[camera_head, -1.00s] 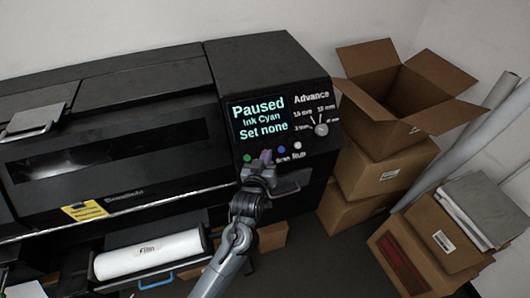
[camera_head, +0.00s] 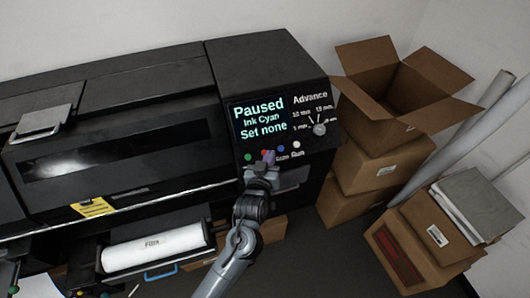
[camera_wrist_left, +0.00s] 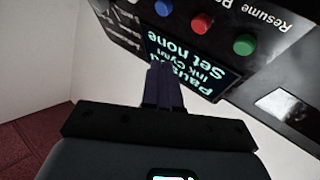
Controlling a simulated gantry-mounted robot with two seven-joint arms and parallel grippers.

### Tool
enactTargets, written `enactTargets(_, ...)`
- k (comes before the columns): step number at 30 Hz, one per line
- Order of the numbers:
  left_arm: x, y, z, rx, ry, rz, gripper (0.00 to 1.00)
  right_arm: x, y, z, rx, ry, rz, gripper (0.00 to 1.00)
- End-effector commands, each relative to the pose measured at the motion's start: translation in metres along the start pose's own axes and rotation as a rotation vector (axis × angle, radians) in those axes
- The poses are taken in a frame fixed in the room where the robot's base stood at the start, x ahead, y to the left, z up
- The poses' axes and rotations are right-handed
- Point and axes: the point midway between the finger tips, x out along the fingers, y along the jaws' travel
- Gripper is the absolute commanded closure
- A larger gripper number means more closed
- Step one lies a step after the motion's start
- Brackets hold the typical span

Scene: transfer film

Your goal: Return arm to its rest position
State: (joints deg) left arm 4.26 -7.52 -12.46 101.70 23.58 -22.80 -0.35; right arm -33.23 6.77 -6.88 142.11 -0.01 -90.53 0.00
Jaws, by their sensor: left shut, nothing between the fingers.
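My left gripper (camera_head: 268,157) is in front of the black printer's control panel, just below the screen. Its fingers are shut with nothing between them, and they also show in the left wrist view (camera_wrist_left: 163,78). The screen (camera_head: 258,118) reads "Paused, Ink Cyan, Set none". A green button (camera_head: 247,157) is left of the fingertips and a blue button (camera_head: 281,150) is to their right. The left wrist view shows a blue (camera_wrist_left: 163,7), a red (camera_wrist_left: 201,13) and a green button (camera_wrist_left: 244,44) beyond the fingers. I cannot tell whether the fingertips touch the panel. My right gripper is not in view.
The Advance knob (camera_head: 319,129) is right of the screen. A white film roll (camera_head: 155,249) lies at the printer's front. Cardboard boxes (camera_head: 380,165) are stacked close right of the printer, with an open one on top. Another box (camera_head: 425,240) stands at lower right.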

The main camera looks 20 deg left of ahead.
Motion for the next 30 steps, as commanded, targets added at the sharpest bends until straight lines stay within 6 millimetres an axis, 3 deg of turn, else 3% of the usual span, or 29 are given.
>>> enactTargets(10,-0.003,-0.002,0.007,0.002,-0.013,-0.003,1.0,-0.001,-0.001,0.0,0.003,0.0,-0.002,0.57)
enactTargets(13,-0.01,-0.011,0.028,0.014,-0.048,-0.014,1.0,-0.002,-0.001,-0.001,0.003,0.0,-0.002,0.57)
enactTargets(16,-0.028,-0.032,0.061,0.041,-0.106,-0.037,1.0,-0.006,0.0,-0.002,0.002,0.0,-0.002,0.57)
enactTargets(20,-0.078,-0.072,0.095,0.095,-0.199,-0.049,1.0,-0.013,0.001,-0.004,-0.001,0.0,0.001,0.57)
enactTargets(24,-0.158,-0.099,0.121,0.178,-0.449,0.005,1.0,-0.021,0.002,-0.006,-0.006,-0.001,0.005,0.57)
enactTargets(27,-0.211,-0.104,0.125,0.248,-0.644,0.053,1.0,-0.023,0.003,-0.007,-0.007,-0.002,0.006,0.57)
enactTargets(30,-0.251,-0.105,0.119,0.313,-0.794,0.088,1.0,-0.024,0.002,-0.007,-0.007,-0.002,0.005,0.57)
